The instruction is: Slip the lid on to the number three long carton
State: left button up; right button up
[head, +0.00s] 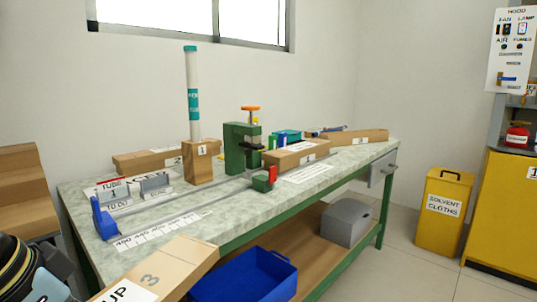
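A long brown carton (185,262) marked "3" and bearing a white "UP" label lies slanted at the bottom of the head view, close in front of the bench. Its near end is cut off by the frame edge. I cannot tell whether this piece is the carton body or its lid, and no separate lid for it can be made out. A dark rounded part with yellow bands at the bottom left corner looks like part of my own arm. Neither gripper's fingers show.
The bench (230,217) holds a tall white tube (193,110) standing in a wooden block (200,162), a green clamp (237,147), a blue stop (103,218) and several cartons. Below are a blue bin (240,280) and grey box (346,222). A yellow cloth bin (444,212) stands right.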

aim_at(346, 139)
jog(key=i+l+z, duration=0.65)
jog(key=i+l, duration=0.5)
jog(key=i, duration=0.15)
jog(key=i+l+z, duration=0.1)
jog(key=i+l, duration=0.2)
jog(key=i, duration=0.2)
jog(key=i+l, duration=0.3)
jog(key=i, duration=0.15)
jog(key=i+l, duration=0.3)
jog(key=i, duration=0.2)
jog(key=z, duration=0.05)
